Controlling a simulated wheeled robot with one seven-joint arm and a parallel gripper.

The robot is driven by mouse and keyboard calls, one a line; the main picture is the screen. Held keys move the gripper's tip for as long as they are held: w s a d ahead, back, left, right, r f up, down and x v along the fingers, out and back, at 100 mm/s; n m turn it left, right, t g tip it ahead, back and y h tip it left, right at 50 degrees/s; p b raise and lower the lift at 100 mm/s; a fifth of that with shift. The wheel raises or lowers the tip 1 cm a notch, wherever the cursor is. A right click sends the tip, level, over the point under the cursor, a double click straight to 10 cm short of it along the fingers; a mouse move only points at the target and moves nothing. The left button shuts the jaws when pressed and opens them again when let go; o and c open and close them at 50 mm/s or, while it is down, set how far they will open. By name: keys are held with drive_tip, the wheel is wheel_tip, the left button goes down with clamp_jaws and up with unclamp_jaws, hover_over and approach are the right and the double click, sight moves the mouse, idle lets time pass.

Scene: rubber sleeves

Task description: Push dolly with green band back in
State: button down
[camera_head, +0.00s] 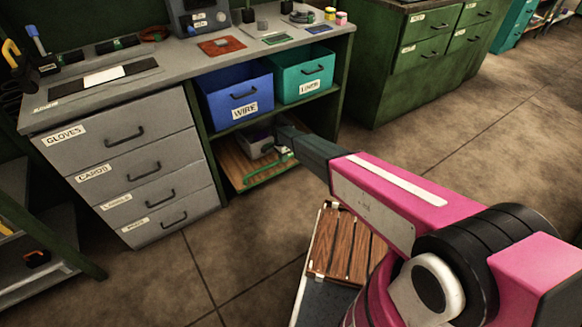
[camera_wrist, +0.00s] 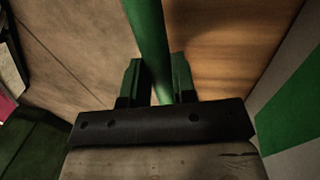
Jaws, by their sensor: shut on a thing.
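The dolly is a low wooden platform (camera_head: 232,166) in the bottom bay of the bench, below the blue and teal bins. A green bar (camera_head: 262,175) runs along its front edge, and part of the platform sticks out past the bay opening. My gripper (camera_head: 284,152) reaches down to the bar from the right. In the wrist view the green bar (camera_wrist: 148,35) passes between the two fingers of my gripper (camera_wrist: 159,82), which is shut on it. My arm hides the platform's right part in the head view.
A grey item (camera_head: 262,140) sits on the platform. The blue bin (camera_head: 237,92) and teal bin (camera_head: 303,75) stand on the shelf above. Grey drawers (camera_head: 125,165) border the bay on the left. The floor (camera_head: 215,265) in front is clear.

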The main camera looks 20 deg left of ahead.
hover_over(276, 157)
drive_tip(key=shift+s+d, duration=0.1)
drive_tip(key=shift+d, duration=0.1)
idle(0.4)
drive_tip(key=c, duration=0.9)
unclamp_jaws()
drive_tip(key=shift+a, duration=0.1)
